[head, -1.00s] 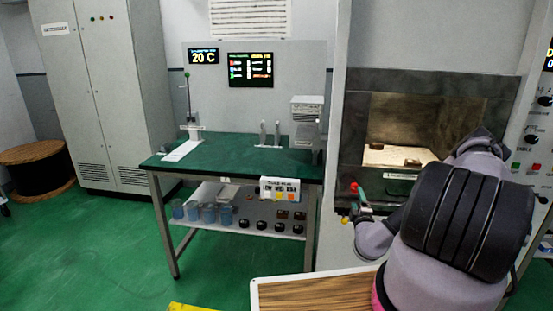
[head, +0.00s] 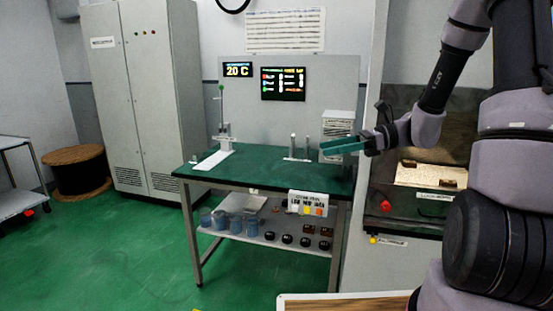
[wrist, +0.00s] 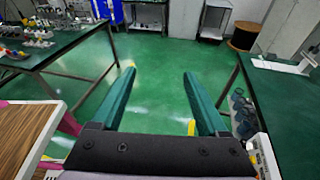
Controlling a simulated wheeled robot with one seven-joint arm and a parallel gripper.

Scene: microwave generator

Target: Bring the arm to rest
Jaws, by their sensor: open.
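My gripper (head: 345,146) is held up in the air in the head view, in front of the right end of the green-topped table. My arm (head: 445,80) bends down to it from the upper right. In the wrist view my gripper (wrist: 159,95) has its two green fingers wide apart. Nothing is between them, and green floor shows beyond.
The green-topped table (head: 270,163) holds small fixtures, with jars and parts on its lower shelf. The microwave chamber (head: 410,195) stands open to the right, with brown blocks inside. A wooden top (wrist: 30,125) is at left in the wrist view.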

